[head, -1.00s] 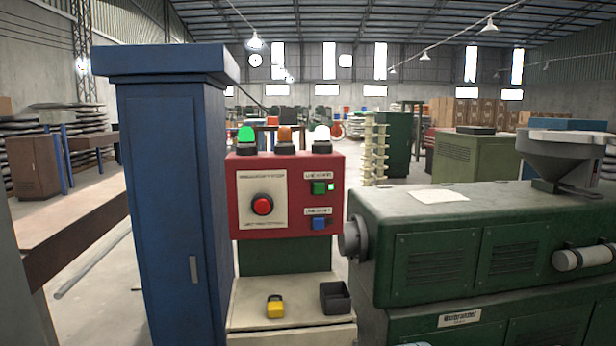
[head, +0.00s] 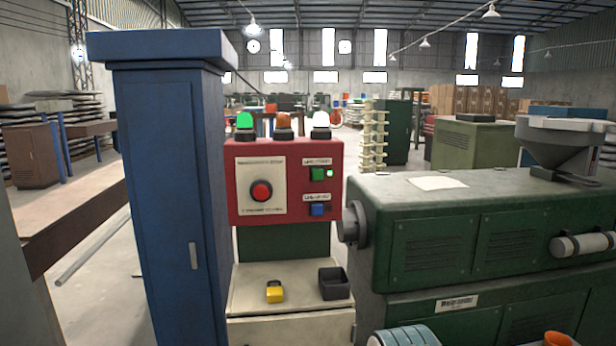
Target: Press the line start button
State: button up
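A red control box (head: 234,180) stands straight ahead on a green post. A round red mushroom button (head: 261,190) sits on a pale plate at the left. The label print is too blurred to read surely. Nothing covers the buttons. My gripper is not in view.
A tall blue cabinet (head: 165,180) stands close on the left. A green machine (head: 440,240) stands close on the right. A pale shelf (head: 245,298) below the box holds a yellow padlock (head: 275,291) and a dark tray (head: 334,270). A striped round thing (head: 405,337) shows at the bottom edge.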

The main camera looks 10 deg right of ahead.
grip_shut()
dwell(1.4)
